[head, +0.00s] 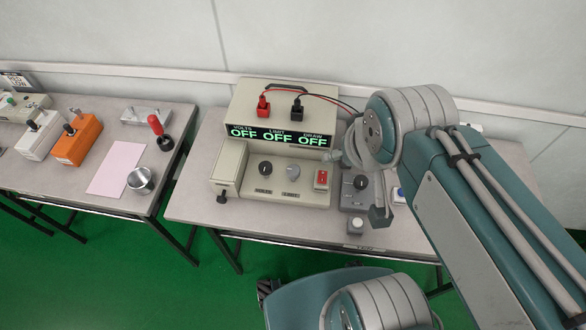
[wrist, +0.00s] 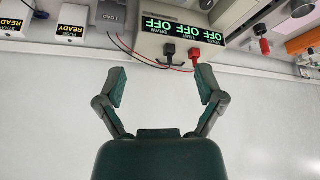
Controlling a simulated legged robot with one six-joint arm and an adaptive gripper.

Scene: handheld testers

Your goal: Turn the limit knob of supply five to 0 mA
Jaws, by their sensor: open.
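The supply (head: 285,105) is a beige box on the middle table. Its green display (head: 277,136) reads OFF under volts, limit and draw. On the sloped front panel are a black volts knob (head: 265,168), the grey limit knob (head: 292,171) and a red switch (head: 321,178). I cannot read a supply number. My gripper (wrist: 162,82) is open and empty in the wrist view, with nothing between its fingers. The supply (wrist: 150,45) shows upside down beyond the fingers there; its knobs are out of that frame. In the head view my arm covers the area right of the supply.
Red and black plugs (head: 263,107) with leads are on the supply's top. A grey box with a dark knob (head: 360,184) stands right of it. On the left table are an orange tester (head: 77,140), a pink sheet (head: 117,168) and a metal cup (head: 140,180). A wall stands behind.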

